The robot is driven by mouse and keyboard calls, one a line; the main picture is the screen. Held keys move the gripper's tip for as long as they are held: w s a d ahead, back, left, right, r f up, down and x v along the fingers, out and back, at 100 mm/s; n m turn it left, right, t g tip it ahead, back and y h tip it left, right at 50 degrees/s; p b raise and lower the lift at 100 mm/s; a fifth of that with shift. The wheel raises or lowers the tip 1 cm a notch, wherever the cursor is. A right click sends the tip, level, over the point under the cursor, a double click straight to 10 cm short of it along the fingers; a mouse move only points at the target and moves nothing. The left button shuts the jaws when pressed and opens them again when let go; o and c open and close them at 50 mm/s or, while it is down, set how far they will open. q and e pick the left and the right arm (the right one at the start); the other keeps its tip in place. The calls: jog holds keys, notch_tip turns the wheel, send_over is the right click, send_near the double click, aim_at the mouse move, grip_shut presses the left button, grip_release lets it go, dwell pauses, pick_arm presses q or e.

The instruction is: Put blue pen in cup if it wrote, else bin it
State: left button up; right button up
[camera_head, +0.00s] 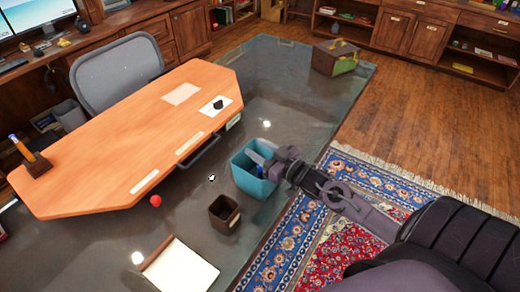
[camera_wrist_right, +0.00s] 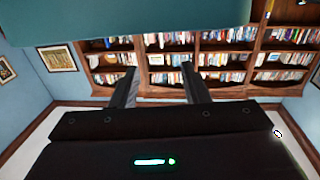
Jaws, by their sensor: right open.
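A teal open-topped bin (camera_head: 250,184) stands on the glass table. My right gripper (camera_head: 262,160) is at the bin's opening, with its fingers over the rim. Its jaws are open. In the right wrist view the two fingers (camera_wrist_right: 160,88) are spread with nothing between them, and a teal surface (camera_wrist_right: 130,22) crosses the top. A small dark-blue shape (camera_head: 261,171) shows inside the bin below the fingers; it may be the blue pen, but it is too small to be sure. A small brown square cup (camera_head: 224,213) stands left of the bin and looks empty. My left gripper is out of view.
A white notepad (camera_head: 182,274) lies in front of the cup. A red ball (camera_head: 155,200) is beside the orange desk (camera_head: 130,150). A holder (camera_head: 37,165) with an orange-and-blue pen stands on the desk. A box (camera_head: 334,58) is at the table's far end.

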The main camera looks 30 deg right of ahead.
jog(key=shift+s+d+f, duration=0.1)
jog(key=shift+s, duration=0.35)
jog(key=b+v, duration=0.1)
jog(key=v, duration=0.5)
jog(key=shift+s, duration=0.4)
jog(key=shift+d, duration=0.1)
